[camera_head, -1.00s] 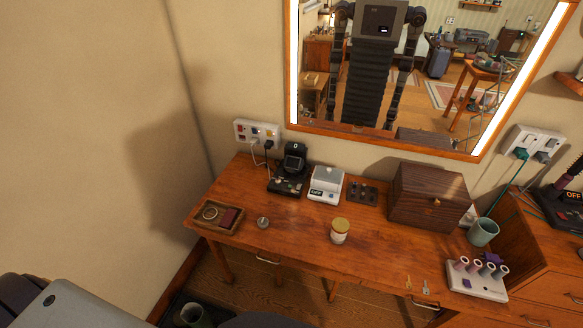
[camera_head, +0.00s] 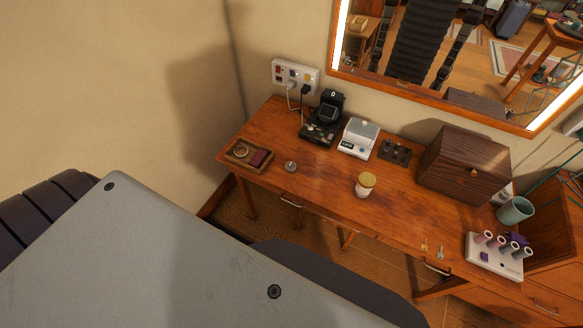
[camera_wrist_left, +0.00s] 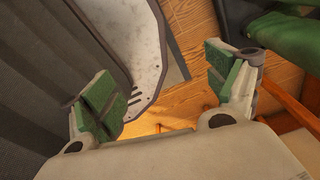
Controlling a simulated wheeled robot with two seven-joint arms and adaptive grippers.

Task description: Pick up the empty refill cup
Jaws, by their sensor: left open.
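I cannot tell for sure which item is the empty refill cup. A small grey metal cup or pot (camera_head: 291,166) stands near the left front of the wooden desk (camera_head: 325,185). A teal cup (camera_head: 515,210) stands at the desk's right end, by the dark wooden box. A pale jar with a yellow lid (camera_head: 366,185) stands at the middle front. My left gripper (camera_wrist_left: 166,88) is open and empty in the left wrist view, its green pads apart, above wooden floor and away from these items. It is not visible in the head view, and my right gripper is not in view.
A tray (camera_head: 248,155), a black device (camera_head: 324,118), a small scale (camera_head: 358,138), a dark plate (camera_head: 395,150) and a box (camera_head: 464,165) occupy the desk. A white rack with several tubes (camera_head: 495,256) and keys (camera_head: 440,253) are at front right. A mirror hangs behind.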

